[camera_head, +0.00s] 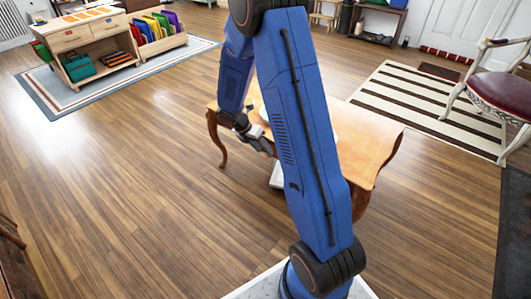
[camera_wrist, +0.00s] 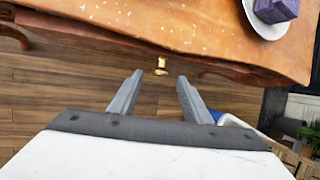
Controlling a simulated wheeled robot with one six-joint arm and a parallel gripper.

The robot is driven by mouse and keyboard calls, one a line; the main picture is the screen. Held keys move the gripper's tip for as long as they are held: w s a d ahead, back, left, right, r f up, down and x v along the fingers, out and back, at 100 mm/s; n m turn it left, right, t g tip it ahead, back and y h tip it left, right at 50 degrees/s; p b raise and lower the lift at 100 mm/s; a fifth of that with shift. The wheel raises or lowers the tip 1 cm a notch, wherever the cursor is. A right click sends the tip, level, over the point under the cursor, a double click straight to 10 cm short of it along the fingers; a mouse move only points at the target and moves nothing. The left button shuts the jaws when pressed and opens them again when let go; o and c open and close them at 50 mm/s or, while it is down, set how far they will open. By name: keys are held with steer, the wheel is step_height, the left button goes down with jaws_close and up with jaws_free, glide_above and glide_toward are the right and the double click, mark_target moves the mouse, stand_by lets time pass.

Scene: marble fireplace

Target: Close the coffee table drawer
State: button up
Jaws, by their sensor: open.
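The coffee table (camera_head: 372,145) is orange-brown wood with curved legs, partly hidden behind my arm in the head view. In the wrist view its worn tabletop (camera_wrist: 150,28) fills the upper part. A small brass knob (camera_wrist: 161,66) shows just below the table's front edge, marking the drawer. The drawer front is mostly hidden under the edge, so I cannot tell how far it stands out. My gripper (camera_wrist: 160,77) is open and empty, its two fingers pointing at the table edge with the knob between and slightly beyond their tips. It also shows beside the table in the head view (camera_head: 266,147).
A white plate (camera_wrist: 249,22) with a purple block (camera_wrist: 276,10) sits on the tabletop. A striped rug (camera_head: 430,105) and a red-seated chair (camera_head: 500,95) are to the right. A toy shelf (camera_head: 95,45) stands far left. The wood floor at left is clear.

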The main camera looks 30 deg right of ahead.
steer(key=shift+x, duration=1.4)
jaws_close()
steer(key=shift+w+d, duration=0.15)
steer(key=shift+d, duration=0.3)
steer(key=shift+w+d, duration=0.2)
steer(key=shift+d, duration=0.3)
jaws_free()
steer(key=shift+d, duration=0.1)
steer(key=v, duration=1.7)
steer(key=shift+r, duration=0.25)
